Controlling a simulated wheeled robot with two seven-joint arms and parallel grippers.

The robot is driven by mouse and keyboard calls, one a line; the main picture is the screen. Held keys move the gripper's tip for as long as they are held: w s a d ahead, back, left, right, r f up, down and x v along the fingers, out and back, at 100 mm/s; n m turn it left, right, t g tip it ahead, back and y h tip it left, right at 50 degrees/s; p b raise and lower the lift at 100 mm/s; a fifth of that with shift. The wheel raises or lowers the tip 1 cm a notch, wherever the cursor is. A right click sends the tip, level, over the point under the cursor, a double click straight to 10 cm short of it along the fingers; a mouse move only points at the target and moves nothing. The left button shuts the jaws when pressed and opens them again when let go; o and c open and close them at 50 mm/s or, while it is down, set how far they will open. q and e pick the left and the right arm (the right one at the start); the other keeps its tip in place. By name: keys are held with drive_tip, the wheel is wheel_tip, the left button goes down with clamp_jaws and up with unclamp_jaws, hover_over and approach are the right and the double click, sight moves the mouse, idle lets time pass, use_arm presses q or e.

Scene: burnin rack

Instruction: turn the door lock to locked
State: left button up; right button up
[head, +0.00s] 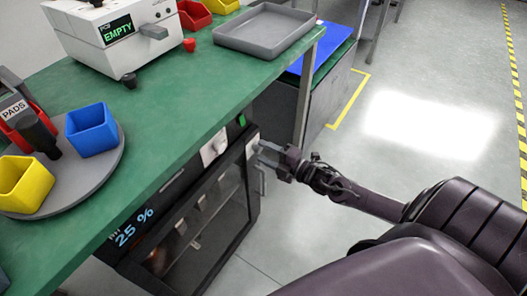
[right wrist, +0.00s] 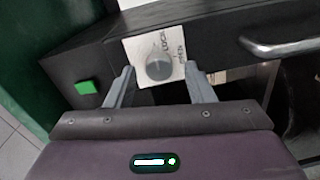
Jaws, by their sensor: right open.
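The door lock is a round grey knob (right wrist: 159,66) on a white plate (right wrist: 140,47) with printed lettering, part of it reading "LOCK". It is on the dark front of the rack under the green bench. In the right wrist view my open right gripper (right wrist: 160,90) has one finger on each side of the knob, with a gap visible to it. In the head view my right gripper (head: 264,153) is at the rack's right front corner and hides most of the knob. The glass door (head: 205,235) appears closed. My left gripper is not in view.
A metal door handle (right wrist: 285,45) is right of the lock plate. A green square (right wrist: 86,87) is left of it. The green bench top (head: 180,110) overhangs the rack and holds a grey tray (head: 262,40) and bins. The floor at right is clear.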

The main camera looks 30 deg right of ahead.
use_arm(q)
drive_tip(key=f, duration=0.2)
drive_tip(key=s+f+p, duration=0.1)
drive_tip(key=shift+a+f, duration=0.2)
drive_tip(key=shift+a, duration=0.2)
use_arm(e)
drive_tip(key=v, duration=0.6)
drive_tip(key=shift+s, duration=0.3)
drive_tip(key=shift+d, duration=0.15)
